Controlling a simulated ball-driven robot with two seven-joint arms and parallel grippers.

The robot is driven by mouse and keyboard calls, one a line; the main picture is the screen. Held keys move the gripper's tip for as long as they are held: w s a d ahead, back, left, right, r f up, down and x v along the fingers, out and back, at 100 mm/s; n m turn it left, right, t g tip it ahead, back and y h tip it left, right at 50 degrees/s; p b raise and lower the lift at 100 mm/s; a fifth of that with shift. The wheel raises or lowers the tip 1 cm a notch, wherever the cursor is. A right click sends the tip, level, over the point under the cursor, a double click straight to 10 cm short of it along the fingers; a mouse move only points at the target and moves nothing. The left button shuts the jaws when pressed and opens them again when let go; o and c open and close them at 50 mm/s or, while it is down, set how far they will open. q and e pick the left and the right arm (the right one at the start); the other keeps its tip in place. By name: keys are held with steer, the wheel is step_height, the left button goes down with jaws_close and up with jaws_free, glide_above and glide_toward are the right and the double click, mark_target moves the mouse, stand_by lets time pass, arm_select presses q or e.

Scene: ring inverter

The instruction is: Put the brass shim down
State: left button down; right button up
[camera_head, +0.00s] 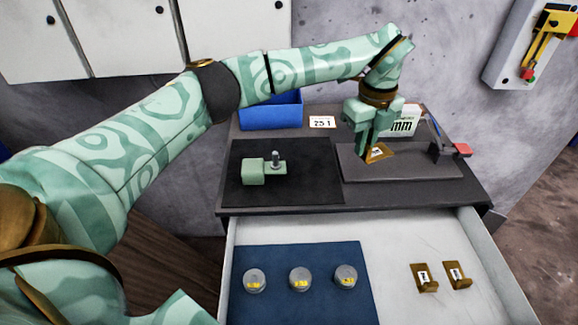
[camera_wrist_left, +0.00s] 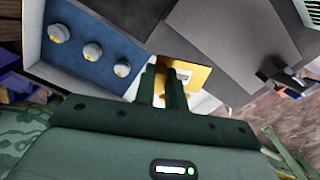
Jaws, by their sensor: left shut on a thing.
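A brass shim (camera_head: 379,153) with a small white label is held in my left gripper (camera_head: 367,150), at the grey plate (camera_head: 425,168) on the cabinet top. The fingers point down at the plate's left part. I cannot tell whether the shim touches the plate. In the left wrist view the gripper (camera_wrist_left: 160,88) is shut on the shim (camera_wrist_left: 200,76), whose gold face shows beyond the fingers. My right gripper is not in view.
The open drawer (camera_head: 400,232) also holds a blue mat (camera_head: 305,257) with three grey labelled cylinders (camera_head: 300,278). A green block with a bolt (camera_head: 257,171) sits on a black mat (camera_head: 310,190). A blue bin (camera_head: 270,114), a display (camera_head: 405,122) and a red-ended stop (camera_head: 462,150) stand nearby.

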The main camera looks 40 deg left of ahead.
arm_select(q)
steer(key=s+a+f, duration=0.1)
steer(key=a+f, duration=0.3)
steer(key=a, duration=0.4)
steer(key=b, duration=0.1)
glide_toward(304, 178)
steer(key=shift+w+d+f, duration=0.1)
steer(key=shift+d+f, duration=0.45)
steer(key=shift+d, duration=0.15)
steer(key=shift+a+f, duration=0.4)
steer(key=shift+f, duration=0.05)
steer(key=f, duration=0.1)
steer(key=f+b, duration=0.1)
steer(key=f, duration=0.1)
steer(key=shift+s+a+f, duration=0.2)
steer(key=shift+a+f, duration=0.05)
steer(key=shift+a, duration=0.15)
steer(key=shift+w+f+b, duration=0.1)
steer(key=shift+f+b, duration=0.2)
steer(key=shift+r, duration=0.15)
steer(key=c, duration=1.5)
jaws_free()
steer(key=shift+o, duration=0.2)
